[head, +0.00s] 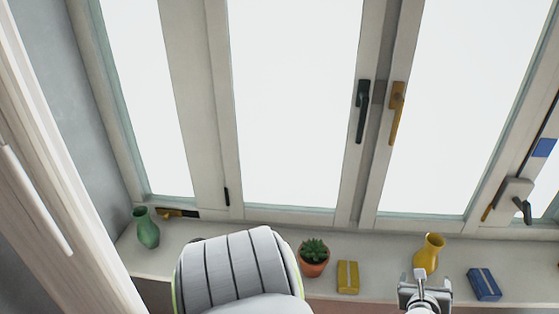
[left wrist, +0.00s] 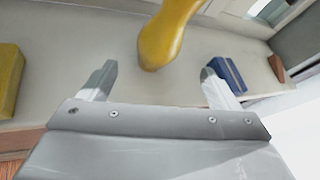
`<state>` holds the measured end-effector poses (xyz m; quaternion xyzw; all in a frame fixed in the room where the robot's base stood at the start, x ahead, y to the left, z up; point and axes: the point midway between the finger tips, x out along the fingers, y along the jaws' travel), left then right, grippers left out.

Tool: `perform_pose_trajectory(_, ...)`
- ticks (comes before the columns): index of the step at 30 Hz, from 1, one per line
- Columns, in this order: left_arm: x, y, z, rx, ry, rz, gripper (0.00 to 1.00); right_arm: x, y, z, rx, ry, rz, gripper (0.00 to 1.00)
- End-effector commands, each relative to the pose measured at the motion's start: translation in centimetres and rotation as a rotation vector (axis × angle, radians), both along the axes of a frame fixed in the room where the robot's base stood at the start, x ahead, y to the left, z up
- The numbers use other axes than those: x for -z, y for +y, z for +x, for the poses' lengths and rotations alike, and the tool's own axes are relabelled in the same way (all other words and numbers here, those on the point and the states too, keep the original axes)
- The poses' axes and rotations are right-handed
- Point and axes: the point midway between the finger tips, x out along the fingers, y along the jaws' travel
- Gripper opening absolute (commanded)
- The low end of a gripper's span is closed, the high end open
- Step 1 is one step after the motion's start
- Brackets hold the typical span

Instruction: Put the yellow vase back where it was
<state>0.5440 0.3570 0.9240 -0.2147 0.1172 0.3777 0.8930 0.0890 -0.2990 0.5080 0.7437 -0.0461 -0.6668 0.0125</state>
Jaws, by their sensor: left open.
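The yellow vase (head: 428,255) stands on the white window sill, toward the right in the head view. In the left wrist view the yellow vase (left wrist: 164,38) is cut off by the top edge. My left gripper (head: 424,278) is in front of the vase at the sill's front edge. In the left wrist view the left gripper (left wrist: 158,75) is open and empty. The vase is just beyond the gap between its fingertips and appears not gripped. My right gripper is not in view.
On the sill (head: 385,268), a yellow book-like block (head: 347,277) and a potted succulent (head: 313,258) are left of the vase. A blue block (head: 484,284) is close on its right. A green vase (head: 147,228) stands far left. Windows with handles (head: 362,110) rise behind.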

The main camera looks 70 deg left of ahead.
Motion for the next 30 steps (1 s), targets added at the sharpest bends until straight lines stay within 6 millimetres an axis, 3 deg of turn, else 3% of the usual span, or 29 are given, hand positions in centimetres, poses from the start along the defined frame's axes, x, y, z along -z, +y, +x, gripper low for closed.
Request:
perform_pose_trajectory(5, 0.0, -1.0, -0.6, -0.010, -0.195, -0.254, 0.84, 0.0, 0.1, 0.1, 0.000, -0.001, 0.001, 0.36)
perform_pose_trajectory(11, 0.1, -3.1, -1.6, -0.052, -0.480, -0.730, 0.84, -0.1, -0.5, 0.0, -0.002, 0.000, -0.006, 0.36)
perform_pose_trajectory(14, 1.4, -3.9, -2.4, -0.100, -0.561, -0.943, 0.84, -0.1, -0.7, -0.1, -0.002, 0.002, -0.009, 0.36)
perform_pose_trajectory(16, 3.5, -4.3, -3.2, -0.156, -0.589, -1.087, 0.84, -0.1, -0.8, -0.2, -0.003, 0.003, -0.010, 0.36)
perform_pose_trajectory(20, 11.1, -4.7, -6.0, -0.339, -0.555, -1.293, 0.84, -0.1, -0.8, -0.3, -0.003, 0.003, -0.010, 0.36)
perform_pose_trajectory(23, 17.3, -4.7, -9.1, -0.495, -0.500, -1.376, 0.84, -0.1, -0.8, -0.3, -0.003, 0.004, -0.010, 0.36)
perform_pose_trajectory(26, 23.7, -4.7, -13.8, -0.685, -0.450, -1.446, 0.84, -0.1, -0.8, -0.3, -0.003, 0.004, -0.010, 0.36)
perform_pose_trajectory(30, 31.7, -4.7, -22.4, -0.995, -0.405, -1.504, 0.84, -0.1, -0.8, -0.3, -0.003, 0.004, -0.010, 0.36)
